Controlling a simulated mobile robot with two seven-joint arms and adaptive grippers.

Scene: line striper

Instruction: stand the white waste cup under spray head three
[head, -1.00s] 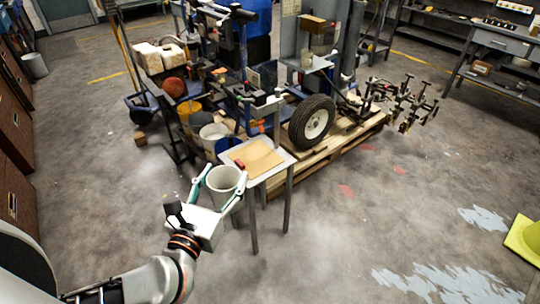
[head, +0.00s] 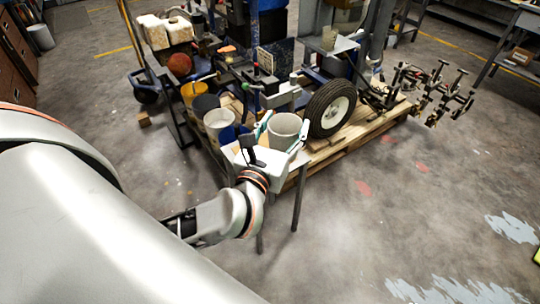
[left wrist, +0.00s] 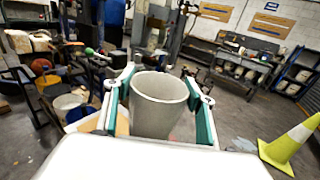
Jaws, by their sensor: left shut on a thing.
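The white waste cup (head: 284,130), a plain tapered cup with an open top, is upright between the fingers of my left gripper (head: 282,126). The left wrist view shows the cup (left wrist: 159,104) with a green-padded finger on each side. In the head view it is over or on the small stand, just in front of a grey bracket (head: 283,96); I cannot tell if its base touches. Black fittings on a frame (head: 432,90) stand at the right; I cannot tell which part is spray head three. My right gripper is not in view.
A wheel with a black tyre (head: 331,107) is close right of the cup on a wooden pallet (head: 345,142). Several buckets, including a white one (head: 218,124), stand left. A yellow-green cone (left wrist: 290,145) is on the floor.

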